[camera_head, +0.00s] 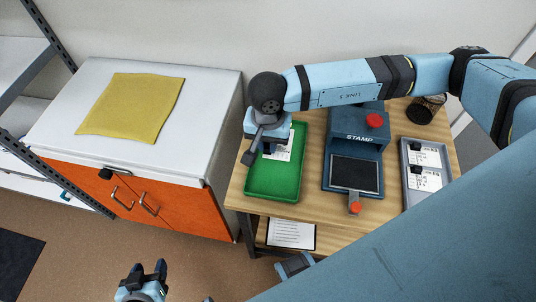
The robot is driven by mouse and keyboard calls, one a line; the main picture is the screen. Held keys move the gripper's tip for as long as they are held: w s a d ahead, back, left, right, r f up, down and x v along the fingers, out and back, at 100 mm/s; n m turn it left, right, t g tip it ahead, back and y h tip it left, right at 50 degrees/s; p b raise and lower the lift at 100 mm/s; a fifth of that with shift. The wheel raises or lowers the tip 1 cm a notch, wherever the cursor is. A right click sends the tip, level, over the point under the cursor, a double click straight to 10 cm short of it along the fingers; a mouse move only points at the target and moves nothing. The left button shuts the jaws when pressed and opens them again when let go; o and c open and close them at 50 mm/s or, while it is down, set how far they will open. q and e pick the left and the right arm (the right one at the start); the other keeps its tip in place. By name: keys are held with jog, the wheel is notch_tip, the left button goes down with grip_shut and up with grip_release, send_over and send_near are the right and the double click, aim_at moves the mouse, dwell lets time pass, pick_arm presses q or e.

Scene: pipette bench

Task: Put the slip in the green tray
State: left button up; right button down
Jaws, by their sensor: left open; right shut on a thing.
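The green tray (284,184) lies on the wooden bench, left of the stamp machine. My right gripper (262,149) is over the far part of the tray, shut on a white printed slip (283,154). The slip appears within the tray's outline; I cannot tell whether it touches the tray floor. The gripper hides part of the slip. My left gripper (149,270) is open and empty at the bottom left, above the floor and away from the bench.
The blue stamp machine (353,147) with red knobs stands mid-bench. A grey tray (409,192) with white slips lies at right, with a dark cup (424,108) behind it. A printed sheet (291,234) lies below the bench top. A white-topped cabinet (205,133) with a yellow cloth (131,106) stands left.

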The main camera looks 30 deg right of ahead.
aim_at(268, 163)
notch_tip(268, 163, down, 6)
jog(key=shift+f, duration=0.25)
jog(key=shift+f+b, duration=0.25)
jog(key=shift+b, duration=0.05)
jog(key=c, duration=1.1)
grip_release()
jog(key=shift+r, duration=0.1)
jog(key=shift+r, duration=0.1)
